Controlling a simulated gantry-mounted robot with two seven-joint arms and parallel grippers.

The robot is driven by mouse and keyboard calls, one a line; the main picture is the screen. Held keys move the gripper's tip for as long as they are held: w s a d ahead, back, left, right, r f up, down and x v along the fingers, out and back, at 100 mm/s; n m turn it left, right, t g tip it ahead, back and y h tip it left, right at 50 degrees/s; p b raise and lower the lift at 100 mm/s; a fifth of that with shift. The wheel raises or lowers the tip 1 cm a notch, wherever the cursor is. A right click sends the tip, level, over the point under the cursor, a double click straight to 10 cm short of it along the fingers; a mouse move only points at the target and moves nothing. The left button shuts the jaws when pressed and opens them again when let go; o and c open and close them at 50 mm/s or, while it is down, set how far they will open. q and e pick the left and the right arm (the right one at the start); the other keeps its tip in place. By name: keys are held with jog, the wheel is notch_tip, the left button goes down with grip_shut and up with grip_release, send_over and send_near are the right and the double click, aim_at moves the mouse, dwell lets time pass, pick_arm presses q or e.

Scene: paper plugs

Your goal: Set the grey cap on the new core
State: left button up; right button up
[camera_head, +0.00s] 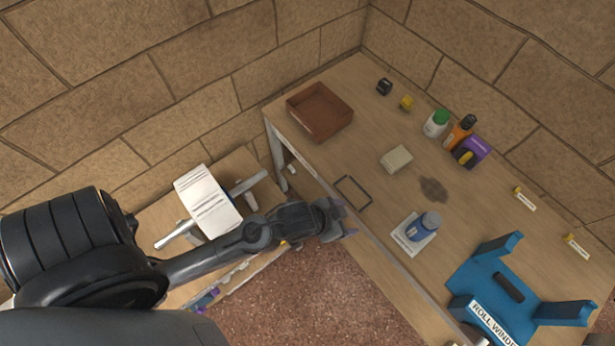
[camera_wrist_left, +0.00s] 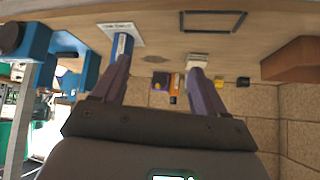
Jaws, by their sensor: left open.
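My left gripper (camera_head: 350,219) is open and empty, with its purple fingers beside the table's front edge in the head view. In the left wrist view its two fingers (camera_wrist_left: 160,72) are spread apart. I cannot make out a separate grey cap in either view. My right gripper is not in view.
A blue roll winder cradle (camera_head: 478,277) is at right. A brown tray (camera_head: 318,113), black outlined rectangle (camera_head: 352,192), pale block (camera_head: 396,159) and dark stain (camera_head: 433,190) are on the table (camera_head: 380,125). Bottles (camera_head: 437,122) stand at back. A side table (camera_head: 245,166) is at left.

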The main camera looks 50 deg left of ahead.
pick_arm(q)
jog(key=s+a+g+y, duration=0.1)
jog(key=s+a+g, duration=0.1)
jog(key=s, duration=0.3)
jog(key=s+a+n+g+y, duration=0.1)
jog(key=s+a+g, duration=0.1)
jog(key=s+a, duration=0.2)
jog(key=s, duration=0.2)
jog(key=shift+s+a+n, duration=0.3)
jog(key=shift+a, duration=0.05)
jog(key=shift+r, duration=0.1)
notch_tip(320, 180, up, 22)
jog(key=p, duration=2.2)
